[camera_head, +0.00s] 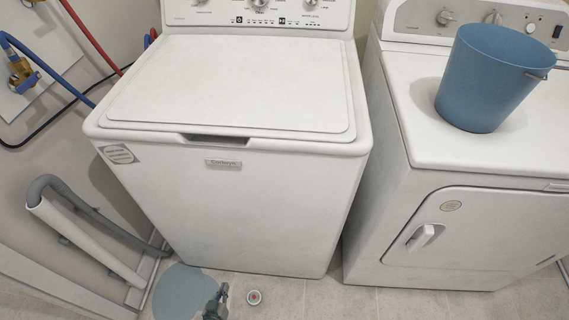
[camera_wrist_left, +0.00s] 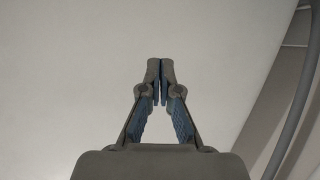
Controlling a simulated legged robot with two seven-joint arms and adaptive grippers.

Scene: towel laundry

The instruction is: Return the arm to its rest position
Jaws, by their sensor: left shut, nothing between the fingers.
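My left gripper (camera_head: 217,299) shows low in the head view, near the floor in front of the washing machine (camera_head: 240,215). In the left wrist view my left gripper (camera_wrist_left: 160,85) has its two fingertips together, with nothing between them. A plain pale surface fills most of that view behind the fingers. The washer's lid (camera_head: 230,85) is closed. My right gripper is in neither view.
A dryer (camera_head: 480,240) with a closed door stands to the right, with a blue bucket (camera_head: 490,80) on top. A grey drain hose (camera_head: 85,207) and white pipe run at the left.

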